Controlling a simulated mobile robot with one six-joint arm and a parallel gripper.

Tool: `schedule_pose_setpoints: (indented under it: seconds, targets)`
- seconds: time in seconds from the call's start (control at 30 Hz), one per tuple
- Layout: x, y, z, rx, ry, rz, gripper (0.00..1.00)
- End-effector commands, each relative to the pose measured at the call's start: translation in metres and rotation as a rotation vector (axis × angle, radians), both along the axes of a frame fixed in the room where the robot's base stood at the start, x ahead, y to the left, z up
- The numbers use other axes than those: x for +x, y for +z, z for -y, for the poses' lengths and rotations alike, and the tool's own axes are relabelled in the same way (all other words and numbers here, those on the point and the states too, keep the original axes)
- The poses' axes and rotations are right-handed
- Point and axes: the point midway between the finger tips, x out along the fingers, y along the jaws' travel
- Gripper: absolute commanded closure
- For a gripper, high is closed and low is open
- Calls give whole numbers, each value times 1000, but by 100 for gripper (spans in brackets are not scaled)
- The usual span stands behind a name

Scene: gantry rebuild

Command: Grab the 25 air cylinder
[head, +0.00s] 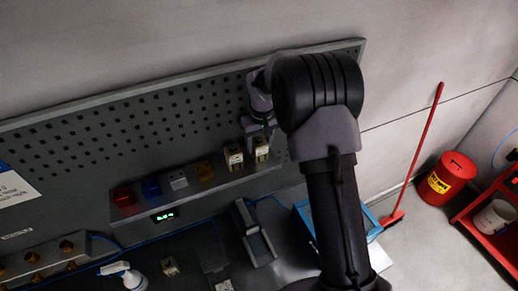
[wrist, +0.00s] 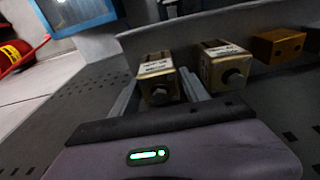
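Two small tan-and-grey box-shaped air cylinders with white labels stand on the shelf. The right one (head: 261,149) is close to my gripper, and the left one (head: 234,157) is beside it. In the wrist view the nearer cylinder (wrist: 157,78) lies between the two fingers of my gripper (wrist: 159,92), which are spread on either side of it. The other cylinder (wrist: 225,68) is just outside the right finger. The labels are too small to read, so I cannot tell which is the 25. In the head view my arm partly hides the gripper.
On the shelf (head: 150,212) an orange block (head: 204,170), a white block (head: 178,179), a blue block (head: 151,187) and a red block (head: 123,196) stand in a row. A perforated panel rises behind. A spray bottle (head: 124,275) stands below the shelf.

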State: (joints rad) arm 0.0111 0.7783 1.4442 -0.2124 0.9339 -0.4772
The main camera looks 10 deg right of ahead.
Motion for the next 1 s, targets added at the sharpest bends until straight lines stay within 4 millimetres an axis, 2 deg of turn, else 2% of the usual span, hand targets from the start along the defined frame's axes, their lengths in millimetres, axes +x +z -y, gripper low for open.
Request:
schedule_pose_setpoints:
  seconds: [0.03, 0.2, 0.27, 0.6, 0.67, 0.9, 1.0]
  targets:
    - [0, 0, 0, 0, 0, 0, 59]
    - [0, 0, 0, 0, 0, 0, 92]
    - [0, 0, 0, 0, 0, 0, 100]
    - [1, 5, 0, -1, 0, 2, 100]
    - [1, 15, 0, 0, 0, 4, 100]
    - [1, 77, 0, 0, 0, 5, 100]
    - [1, 93, 0, 0, -1, 3, 100]
